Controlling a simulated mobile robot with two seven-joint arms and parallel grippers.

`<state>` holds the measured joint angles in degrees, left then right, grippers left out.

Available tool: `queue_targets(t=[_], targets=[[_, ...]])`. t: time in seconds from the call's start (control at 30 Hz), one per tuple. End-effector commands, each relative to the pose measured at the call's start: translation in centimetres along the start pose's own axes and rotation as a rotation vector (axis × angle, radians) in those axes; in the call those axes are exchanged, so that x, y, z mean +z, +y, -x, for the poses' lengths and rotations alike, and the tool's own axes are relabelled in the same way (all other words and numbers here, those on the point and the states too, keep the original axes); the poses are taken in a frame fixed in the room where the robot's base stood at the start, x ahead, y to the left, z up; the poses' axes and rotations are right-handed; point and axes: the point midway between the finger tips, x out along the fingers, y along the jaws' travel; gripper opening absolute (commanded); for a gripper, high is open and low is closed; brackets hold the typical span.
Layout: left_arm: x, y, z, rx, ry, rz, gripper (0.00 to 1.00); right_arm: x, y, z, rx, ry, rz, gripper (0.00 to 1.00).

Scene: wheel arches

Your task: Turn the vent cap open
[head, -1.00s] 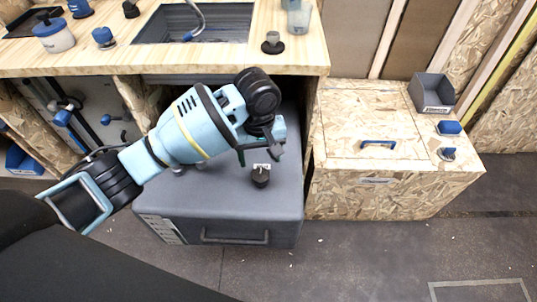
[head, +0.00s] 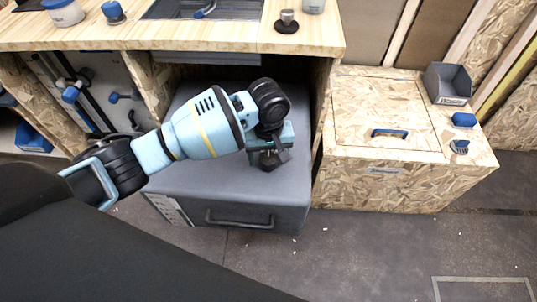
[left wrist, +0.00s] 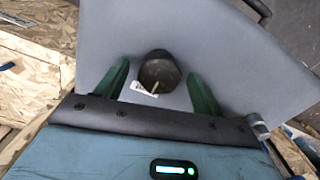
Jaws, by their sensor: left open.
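The vent cap (left wrist: 160,70) is a dark, round knob on top of the grey box (head: 190,180). A small white label lies beside it in the left wrist view. In the head view the vent cap (head: 268,161) is partly hidden by my left gripper (head: 272,152). The gripper is open, pointing down over the box. In the left wrist view its two green fingers stand on either side of the cap, with a gap showing on both sides. My right gripper is not in view.
A wooden counter (head: 230,42) with a sink stands above and behind the box. A chipboard cabinet (head: 350,165) is to the right, bearing a grey bin (head: 447,84) and blue-topped items. Open floor lies in front.

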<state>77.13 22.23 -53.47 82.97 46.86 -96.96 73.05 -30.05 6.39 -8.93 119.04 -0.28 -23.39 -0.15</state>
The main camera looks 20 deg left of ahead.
Motion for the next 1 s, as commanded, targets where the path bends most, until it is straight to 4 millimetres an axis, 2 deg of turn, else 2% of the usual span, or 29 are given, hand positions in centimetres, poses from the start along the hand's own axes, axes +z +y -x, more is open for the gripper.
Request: queue_targets(t=[0.23, 0.5, 0.6, 0.77, 1.0], targets=[[0.0, 0.0, 0.0, 0.0, 0.001, 0.0, 0.68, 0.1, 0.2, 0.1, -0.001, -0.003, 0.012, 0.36], [0.0, 0.0, 0.0, 0.0, 0.0, 0.0, 0.33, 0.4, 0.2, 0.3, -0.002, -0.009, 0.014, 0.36], [0.0, 0.0, 0.0, 0.0, 0.0, 0.0, 0.23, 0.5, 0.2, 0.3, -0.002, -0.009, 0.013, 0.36], [0.0, 0.0, 0.1, 0.0, 0.0, -0.009, 0.23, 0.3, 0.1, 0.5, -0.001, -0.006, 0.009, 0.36], [0.0, 0.0, 0.4, -0.001, -0.001, -0.093, 0.23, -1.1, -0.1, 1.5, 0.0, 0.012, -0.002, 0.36]])
